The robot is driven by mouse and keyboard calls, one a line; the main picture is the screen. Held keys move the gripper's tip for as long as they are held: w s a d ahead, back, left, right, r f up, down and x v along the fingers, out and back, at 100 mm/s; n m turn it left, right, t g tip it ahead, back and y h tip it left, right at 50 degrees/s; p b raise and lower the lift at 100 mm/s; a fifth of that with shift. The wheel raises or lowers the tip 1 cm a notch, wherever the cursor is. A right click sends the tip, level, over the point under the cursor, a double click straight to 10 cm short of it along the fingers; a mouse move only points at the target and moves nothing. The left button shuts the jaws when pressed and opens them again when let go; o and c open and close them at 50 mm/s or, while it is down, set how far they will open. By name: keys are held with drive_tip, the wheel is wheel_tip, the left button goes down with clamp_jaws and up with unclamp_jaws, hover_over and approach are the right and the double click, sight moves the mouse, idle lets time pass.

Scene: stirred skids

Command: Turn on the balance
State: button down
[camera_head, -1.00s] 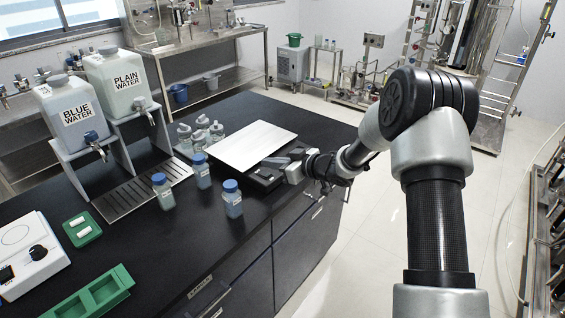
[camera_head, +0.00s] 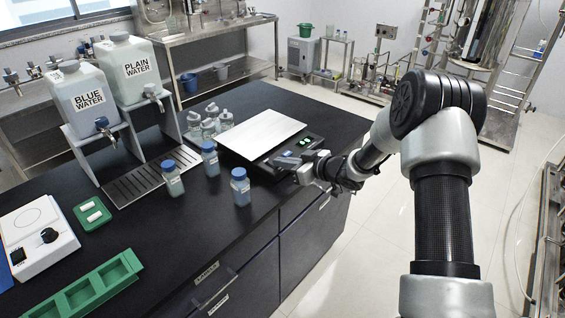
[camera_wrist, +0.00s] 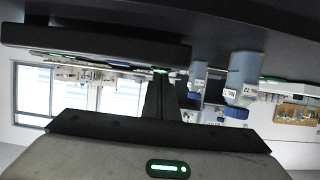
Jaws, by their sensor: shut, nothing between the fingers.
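The balance has a flat silver pan (camera_head: 262,137) on a black body (camera_head: 238,156) and stands on the black bench. Its front panel (camera_head: 305,143) shows lit green marks.
Two water tanks (camera_head: 127,72), a green rack (camera_head: 90,288) and a white stirrer-like device (camera_head: 36,234) are further left.

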drive_tip(key=shift+r+p, duration=0.65)
drive_tip(key=shift+r, duration=0.05)
drive_tip(key=shift+r, duration=0.15)
